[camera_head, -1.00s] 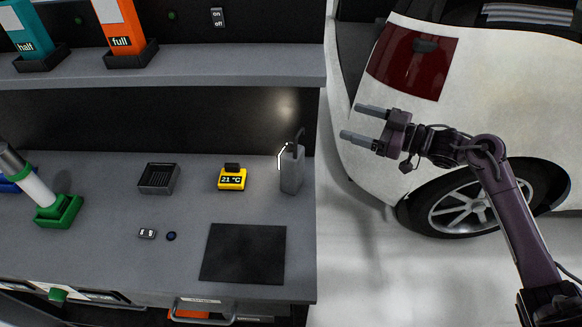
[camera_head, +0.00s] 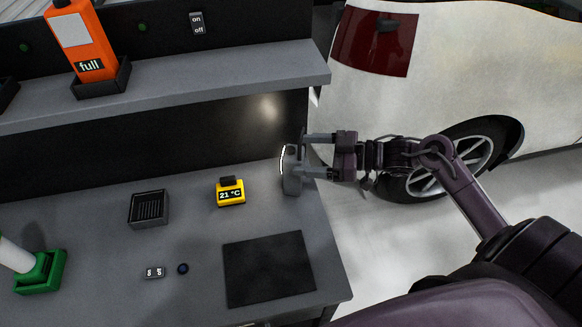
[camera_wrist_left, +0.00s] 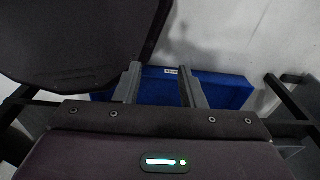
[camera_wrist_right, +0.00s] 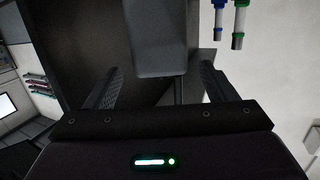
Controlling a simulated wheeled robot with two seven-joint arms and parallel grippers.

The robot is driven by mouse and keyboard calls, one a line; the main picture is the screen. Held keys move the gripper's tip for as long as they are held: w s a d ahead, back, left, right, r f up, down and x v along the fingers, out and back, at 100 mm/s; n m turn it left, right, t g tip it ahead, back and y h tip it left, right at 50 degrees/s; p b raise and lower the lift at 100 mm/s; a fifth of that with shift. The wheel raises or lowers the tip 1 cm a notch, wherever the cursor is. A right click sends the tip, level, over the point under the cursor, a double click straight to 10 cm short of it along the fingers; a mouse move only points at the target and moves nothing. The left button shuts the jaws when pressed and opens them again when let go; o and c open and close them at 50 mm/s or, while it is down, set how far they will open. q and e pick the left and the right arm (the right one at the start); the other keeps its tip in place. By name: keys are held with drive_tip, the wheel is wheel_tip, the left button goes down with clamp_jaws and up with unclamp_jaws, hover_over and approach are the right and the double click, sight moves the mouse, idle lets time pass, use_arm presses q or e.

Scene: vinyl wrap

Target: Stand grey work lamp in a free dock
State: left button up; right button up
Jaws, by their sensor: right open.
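The grey work lamp (camera_head: 291,182) stands upright near the right end of the bench, with a lit strip on its left side. My right gripper (camera_head: 308,155) is open at the lamp's upper part, coming in from the right. In the right wrist view a grey block that looks like the lamp (camera_wrist_right: 158,50) lies ahead between the spread fingers; I cannot tell whether they touch it. A green dock (camera_head: 42,275) at the far left holds a white cylinder. My left gripper (camera_wrist_left: 160,80) shows only in its wrist view, fingers apart and empty.
The bench also bears a black slotted tray (camera_head: 148,208), a yellow temperature display (camera_head: 230,193), a small two-part piece (camera_head: 154,272), a dark round knob (camera_head: 183,269) and a black mat (camera_head: 268,268). A shelf (camera_head: 180,85) overhangs the back. A white car (camera_head: 440,70) stands right.

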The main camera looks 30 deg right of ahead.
sight(286, 156)
drive_tip(key=p+x, duration=0.1)
drive_tip(key=x, duration=0.2)
drive_tip(key=shift+s+f, duration=0.1)
drive_tip(key=shift+f, duration=0.1)
drive_tip(key=shift+x, duration=1.1)
drive_tip(key=shift+a+f, duration=0.1)
drive_tip(key=shift+f, duration=0.1)
drive_tip(key=c, duration=1.4)
use_arm(q)
drive_tip(key=shift+w+a+r, duration=0.15)
drive_tip(key=shift+w+r, duration=0.05)
drive_tip(key=shift+r, duration=0.55)
drive_tip(key=shift+f, duration=0.15)
